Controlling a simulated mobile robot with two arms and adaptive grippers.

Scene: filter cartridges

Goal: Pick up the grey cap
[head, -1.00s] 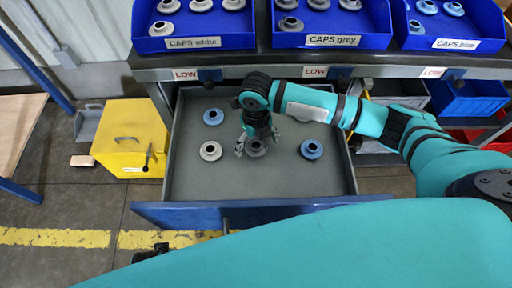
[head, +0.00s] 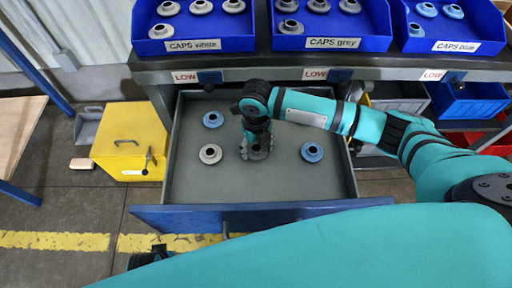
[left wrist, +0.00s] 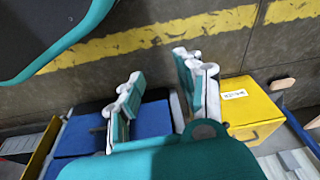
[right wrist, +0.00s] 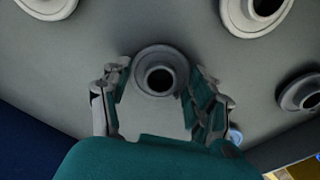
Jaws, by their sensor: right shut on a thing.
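The grey cap (head: 257,154) is in the open drawer, between the fingers of my right gripper (head: 256,146), which partly hides it. In the right wrist view the cap (right wrist: 160,58) shows its round rim and dark central hole, with a fingertip of my right gripper (right wrist: 160,98) against each side. That gripper is shut on the cap. I cannot tell whether the cap still touches the drawer floor. My left gripper (left wrist: 160,85) shows in the left wrist view, its fingers apart and nothing between them, away from the drawer.
The drawer (head: 200,188) also holds a white cap (head: 210,153), a blue cap (head: 213,119) at the back left and another blue cap (head: 312,152) at the right. Bins of caps stand on the shelf above. A yellow box (head: 130,140) stands left of the drawer.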

